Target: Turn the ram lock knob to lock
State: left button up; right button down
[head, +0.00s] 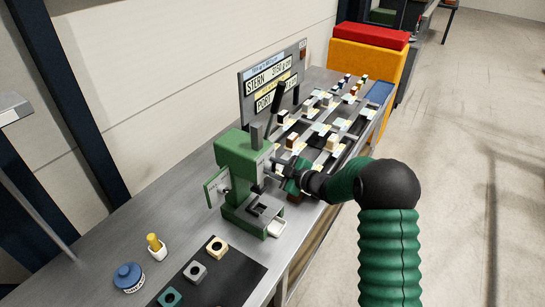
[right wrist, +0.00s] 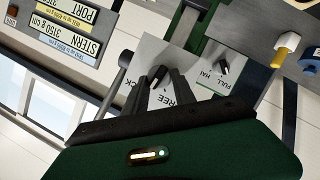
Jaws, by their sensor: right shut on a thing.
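A green press (head: 236,152) stands on the metal bench, with a dark lever rising from its top. In the right wrist view its pale face plate (right wrist: 190,62) carries the ram lock knob (right wrist: 158,73), dark with a light pointer mark, beside the word FREE and a partly hidden word ending in CK. My right gripper (head: 272,168) is at the side of the press. In the right wrist view its fingers (right wrist: 160,92) are shut on the ram lock knob and cover part of it. My left gripper is out of view.
A second knob (right wrist: 223,66), marked FULL and HALF, sits close to my fingers. A sign board (head: 272,82) and rows of small blocks (head: 331,143) stand behind the press. A dark mat (head: 226,283), yellow-topped holder (head: 156,246) and blue-lidded jar (head: 128,277) are in front.

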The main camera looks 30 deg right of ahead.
jog(key=m+g+y+p, duration=0.1)
jog(key=p, duration=0.2)
jog(key=m+g+p, duration=0.1)
jog(key=m+p, duration=0.1)
jog(key=p, duration=0.2)
jog(key=shift+s+d+f+m+y, duration=0.1)
jog(key=shift+d+f+m+y, duration=0.05)
jog(key=shift+d+m+y, duration=0.2)
jog(key=shift+f+m+y+p, duration=0.25)
jog(key=shift+m+y+p, duration=0.2)
jog(key=shift+m+p, duration=0.35)
jog(key=shift+g, duration=0.3)
jog(key=c, duration=1.4)
grip_release()
jog(key=o, duration=0.4)
jog(key=shift+w+d, duration=0.1)
jog(key=shift+w, duration=0.1)
jog(key=shift+c, duration=0.2)
jog(key=shift+d+r, duration=0.1)
